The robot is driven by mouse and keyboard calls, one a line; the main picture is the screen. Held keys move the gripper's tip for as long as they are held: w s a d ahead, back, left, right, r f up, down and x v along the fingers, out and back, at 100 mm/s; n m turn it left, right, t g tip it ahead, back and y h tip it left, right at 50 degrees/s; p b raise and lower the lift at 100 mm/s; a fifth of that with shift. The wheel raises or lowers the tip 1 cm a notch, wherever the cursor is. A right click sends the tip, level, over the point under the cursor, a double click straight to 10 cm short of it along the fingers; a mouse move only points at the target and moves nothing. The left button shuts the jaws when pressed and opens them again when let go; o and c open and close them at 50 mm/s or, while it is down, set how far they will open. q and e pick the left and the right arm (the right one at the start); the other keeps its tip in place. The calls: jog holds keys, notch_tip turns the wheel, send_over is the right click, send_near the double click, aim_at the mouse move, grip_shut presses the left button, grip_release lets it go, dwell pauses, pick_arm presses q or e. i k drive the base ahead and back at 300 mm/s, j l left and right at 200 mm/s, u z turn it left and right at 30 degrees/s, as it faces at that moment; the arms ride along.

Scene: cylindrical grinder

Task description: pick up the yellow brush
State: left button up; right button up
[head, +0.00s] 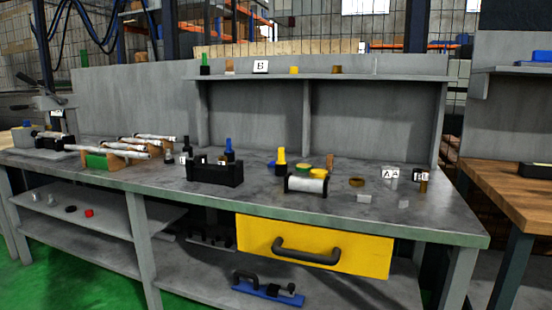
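A yellow upright object (281,156) with a wider dark base stands on the grey workbench (420,215), right of the middle. It looks like the yellow brush, though its bristles are too small to make out. It stands just behind the white roll in a black holder (306,185) and left of some round yellow and green items. A similar blue upright object (229,148) stands to its left, behind a black box. Neither of my grippers is in view.
The black box (215,174) stands in front of the blue object. Wooden racks with rods (115,158) lie at the left. Small labelled items (390,174) stand at the right. A shelf (330,78) overhangs the back. A yellow drawer (312,245) is below the front edge.

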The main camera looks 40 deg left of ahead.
aim_at(281, 161)
jog(key=j, duration=0.55)
jog(key=k+j, duration=0.1)
jog(key=j, duration=0.45)
jog(key=k+j+z, duration=0.1)
jog(key=j, duration=1.05)
jog(key=k, duration=0.05)
